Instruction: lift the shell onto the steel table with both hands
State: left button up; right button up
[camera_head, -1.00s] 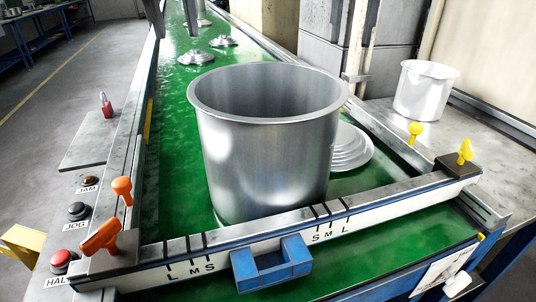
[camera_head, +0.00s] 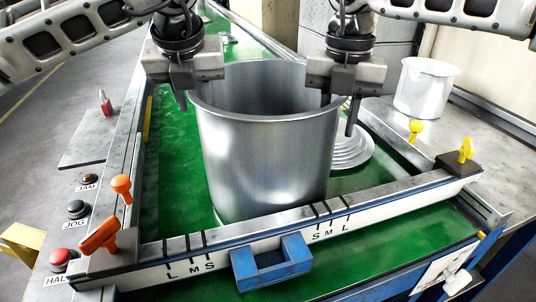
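The shell, a large open-topped steel pot (camera_head: 262,155), stands upright on the green belt. My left gripper (camera_head: 190,98) is at the left side of its rim. One finger hangs outside the wall; the other is not clearly visible, so its opening cannot be told. My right gripper (camera_head: 340,110) is at the right side of the rim. Its two fingers are apart, one inside the pot's mouth and one outside the wall. The steel table (camera_head: 400,128) is at the right, beside the belt.
A smaller pale metal pot (camera_head: 425,90) stands on the steel table. A stepped round lid (camera_head: 352,150) lies on the belt right of the shell. A crossbar (camera_head: 205,252) with a blue bracket (camera_head: 272,264) spans the front. Orange handles (camera_head: 100,235) and yellow knobs (camera_head: 466,150) stick up at its ends.

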pick_arm(q)
jog(key=shift+w+f, duration=0.15)
jog(key=shift+f, duration=0.25)
pick_arm(e)
jog(key=shift+f, duration=0.45)
pick_arm(q)
grip_shut()
pick_arm(e)
grip_shut()
